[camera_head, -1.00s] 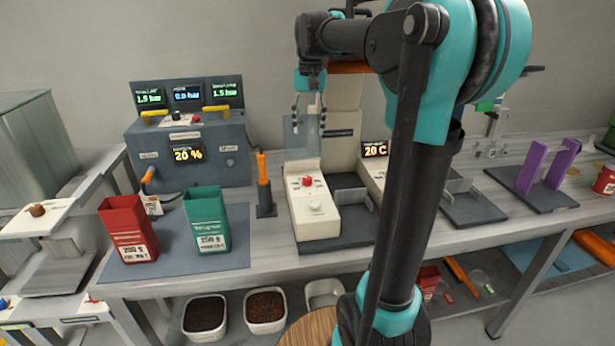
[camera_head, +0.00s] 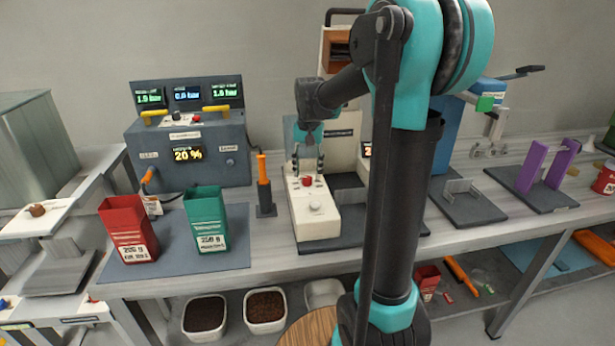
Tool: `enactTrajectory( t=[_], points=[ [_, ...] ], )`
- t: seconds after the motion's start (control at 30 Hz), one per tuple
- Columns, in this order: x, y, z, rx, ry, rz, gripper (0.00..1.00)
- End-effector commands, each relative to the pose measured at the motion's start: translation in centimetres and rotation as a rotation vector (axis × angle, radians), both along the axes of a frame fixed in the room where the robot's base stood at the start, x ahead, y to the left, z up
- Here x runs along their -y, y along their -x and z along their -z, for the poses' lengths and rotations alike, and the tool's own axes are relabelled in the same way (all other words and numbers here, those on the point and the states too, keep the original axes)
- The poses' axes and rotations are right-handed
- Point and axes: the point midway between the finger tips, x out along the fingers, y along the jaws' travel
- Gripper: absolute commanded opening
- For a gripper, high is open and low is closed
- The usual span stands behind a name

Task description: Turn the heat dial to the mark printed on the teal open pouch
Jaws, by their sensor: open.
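The teal open pouch (camera_head: 205,215) stands upright on the mat, with a white label (camera_head: 212,243) whose small print I cannot read fully. To its right is a cream machine (camera_head: 318,225) with a red knob or button (camera_head: 307,181) and a pale round dial (camera_head: 315,207) nearer its front. The lettering by them is too small to read, so I cannot confirm which is the heat dial. My gripper (camera_head: 307,174) is open, pointing down over the rear of the cream machine's top, close to the red knob. Contact cannot be told.
A red pouch (camera_head: 125,228) stands left of the teal one on the grey mat (camera_head: 180,262). An orange-handled tool (camera_head: 264,180) stands upright left of the cream machine. A grey control box (camera_head: 190,150) is behind. My arm hides much to the right.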

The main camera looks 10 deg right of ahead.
Motion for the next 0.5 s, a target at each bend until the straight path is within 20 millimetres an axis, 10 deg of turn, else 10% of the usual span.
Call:
enactTrajectory(
  t=[0.5],
  points=[
    [-0.1,0.0,2.4,0.000,0.000,0.000,0.48]
  ],
)
